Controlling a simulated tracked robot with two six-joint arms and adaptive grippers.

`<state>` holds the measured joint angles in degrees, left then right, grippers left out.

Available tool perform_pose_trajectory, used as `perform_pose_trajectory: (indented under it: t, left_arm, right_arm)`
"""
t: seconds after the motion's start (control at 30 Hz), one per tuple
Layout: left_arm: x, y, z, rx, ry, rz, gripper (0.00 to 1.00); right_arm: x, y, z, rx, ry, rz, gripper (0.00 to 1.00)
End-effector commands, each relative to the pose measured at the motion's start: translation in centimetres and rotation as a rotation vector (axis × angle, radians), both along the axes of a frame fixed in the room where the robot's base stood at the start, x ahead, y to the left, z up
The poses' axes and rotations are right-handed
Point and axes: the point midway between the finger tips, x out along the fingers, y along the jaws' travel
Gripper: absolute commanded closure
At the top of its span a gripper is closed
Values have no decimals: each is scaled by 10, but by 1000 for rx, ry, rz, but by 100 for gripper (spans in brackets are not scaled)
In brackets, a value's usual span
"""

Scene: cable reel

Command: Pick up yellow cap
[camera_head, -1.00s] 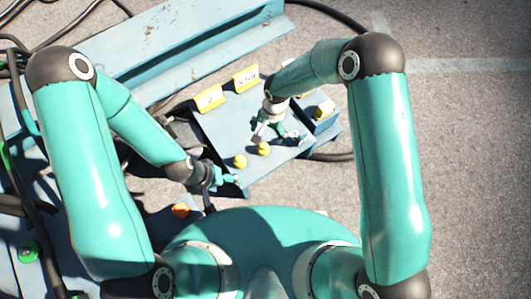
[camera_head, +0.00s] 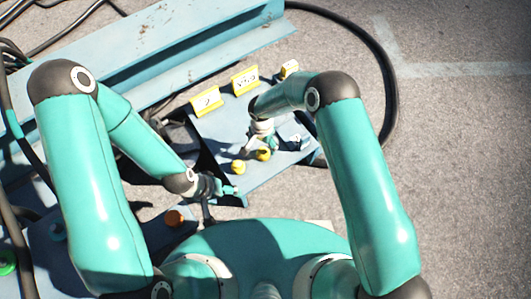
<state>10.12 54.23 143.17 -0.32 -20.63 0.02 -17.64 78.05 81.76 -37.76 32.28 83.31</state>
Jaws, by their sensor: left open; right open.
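Two small yellow caps lie on the blue-grey metal tray (camera_head: 222,133). The left yellow cap (camera_head: 238,167) is in the open near the tray's front. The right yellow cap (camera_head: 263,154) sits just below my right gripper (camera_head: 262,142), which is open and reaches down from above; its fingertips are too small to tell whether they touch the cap. My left gripper (camera_head: 231,192) is open and empty at the tray's front left edge, below the left cap and apart from it.
Yellow label plates (camera_head: 206,101) and (camera_head: 245,80) stand along the tray's back edge, with a yellow block (camera_head: 289,69) beside them. A long blue beam (camera_head: 180,50) lies behind. An orange cap (camera_head: 175,218) is at the lower left. A black cable (camera_head: 388,80) curves on the right over open ground.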

Motion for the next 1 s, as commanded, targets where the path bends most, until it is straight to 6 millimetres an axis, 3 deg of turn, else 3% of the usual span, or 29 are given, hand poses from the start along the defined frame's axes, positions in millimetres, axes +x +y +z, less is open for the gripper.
perform_pose_trajectory:
  t: [0.23,0.53,0.8,1.0]
  left_arm:
    - [0,0,-5,0,0,0,23]
    - [0,0,-18,0,0,0,23]
    - [0,0,-18,0,0,0,23]
    - [0,0,-18,0,0,0,23]
  right_arm:
    - [-2,-1,-15,1,1,0,19]
    - [-5,-4,-55,0,0,-1,19]
    - [-5,-4,-57,1,-1,-1,19]
    - [-5,-4,-57,1,-1,-1,50]
